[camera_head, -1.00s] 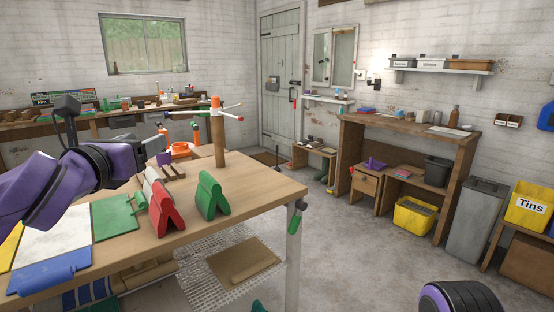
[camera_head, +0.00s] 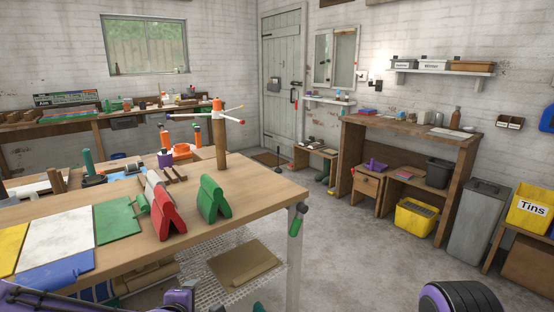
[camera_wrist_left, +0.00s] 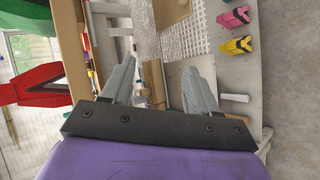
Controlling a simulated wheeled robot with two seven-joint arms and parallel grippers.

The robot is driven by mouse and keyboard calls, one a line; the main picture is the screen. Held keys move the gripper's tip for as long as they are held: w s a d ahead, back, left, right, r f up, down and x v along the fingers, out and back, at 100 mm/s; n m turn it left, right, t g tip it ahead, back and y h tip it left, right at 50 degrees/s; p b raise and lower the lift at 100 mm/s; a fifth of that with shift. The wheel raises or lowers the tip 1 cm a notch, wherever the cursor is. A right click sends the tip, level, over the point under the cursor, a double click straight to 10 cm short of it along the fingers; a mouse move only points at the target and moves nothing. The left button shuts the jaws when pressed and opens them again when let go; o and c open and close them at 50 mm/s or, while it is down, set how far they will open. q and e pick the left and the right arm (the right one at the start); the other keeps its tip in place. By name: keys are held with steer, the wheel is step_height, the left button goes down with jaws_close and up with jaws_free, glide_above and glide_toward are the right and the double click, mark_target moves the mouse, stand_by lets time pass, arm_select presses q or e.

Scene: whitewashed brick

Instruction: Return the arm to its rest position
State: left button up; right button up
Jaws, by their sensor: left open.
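My left arm (camera_head: 165,300) shows purple and black along the bottom left edge of the head view, below the front of the workbench top. In the left wrist view my left gripper (camera_wrist_left: 160,66) has its two grey fingers spread apart, with nothing held between them. In the head view its fingers cannot be made out. My right gripper is not in view.
The wooden workbench (camera_head: 260,188) holds a red clip-shaped stand (camera_head: 168,218), a green one (camera_head: 212,199), coloured mats and a post with arms (camera_head: 220,145). The red stand also shows large in the left wrist view (camera_wrist_left: 30,86).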

arm_select(q)
steer(key=s+a+f+m+g, duration=0.2)
steer(key=s+f+m+g, duration=0.15)
steer(key=s+f, duration=0.65)
steer(key=s+a+f+m+g+y+p, duration=0.1)
steer(key=s+a+f+m+g, duration=0.1)
steer(key=s+a+f+m, duration=0.2)
steer(key=s+a+f+m+g+y+p, duration=0.1)
steer(key=s+a+f+m+g+y, duration=0.1)
steer(key=s+f, duration=0.8)
steer(key=s+a+m+g, duration=0.1)
steer(key=s+a+m, duration=0.1)
steer(key=s, duration=0.6)
steer(key=shift+a+f, duration=0.25)
steer(key=shift+f, duration=0.15)
